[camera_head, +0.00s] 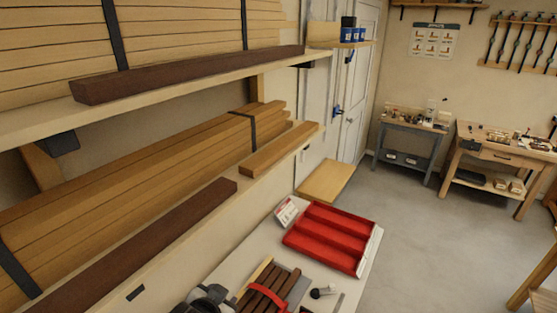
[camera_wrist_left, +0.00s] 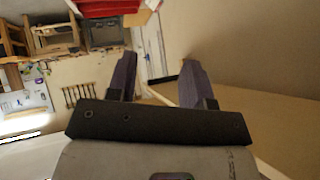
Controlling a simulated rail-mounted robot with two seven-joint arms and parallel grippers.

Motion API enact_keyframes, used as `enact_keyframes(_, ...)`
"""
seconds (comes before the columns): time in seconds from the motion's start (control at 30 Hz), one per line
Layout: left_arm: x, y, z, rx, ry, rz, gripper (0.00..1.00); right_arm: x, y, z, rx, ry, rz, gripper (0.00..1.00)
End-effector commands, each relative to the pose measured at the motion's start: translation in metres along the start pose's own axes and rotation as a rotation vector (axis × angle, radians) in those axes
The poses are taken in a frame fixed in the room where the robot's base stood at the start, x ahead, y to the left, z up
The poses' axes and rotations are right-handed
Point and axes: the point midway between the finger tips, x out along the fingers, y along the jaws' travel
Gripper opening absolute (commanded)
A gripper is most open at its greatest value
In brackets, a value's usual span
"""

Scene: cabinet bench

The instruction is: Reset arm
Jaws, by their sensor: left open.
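My left gripper (camera_wrist_left: 160,62) shows in the left wrist view, with its two dark fingers apart and nothing between them. Behind the gap are a pale wall and what looks like a door edge. Neither gripper can be made out in the head view. A dark and grey object (camera_head: 207,300) at its bottom edge is cut off, and I cannot tell what it is. My right gripper does not show.
A red compartment tray (camera_head: 333,237) stands on the bench, with brown wood strips (camera_head: 267,288) nearer. Shelves of planks (camera_head: 130,180) fill the left. A workbench (camera_head: 505,150) and a grey table (camera_head: 411,128) stand at the back right. The grey floor (camera_head: 430,240) between is clear.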

Motion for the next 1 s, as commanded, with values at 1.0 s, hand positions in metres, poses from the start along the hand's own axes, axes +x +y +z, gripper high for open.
enact_keyframes(1.0,-0.169,0.082,0.314,-0.330,-0.531,0.098,0.47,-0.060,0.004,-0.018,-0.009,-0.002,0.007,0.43)
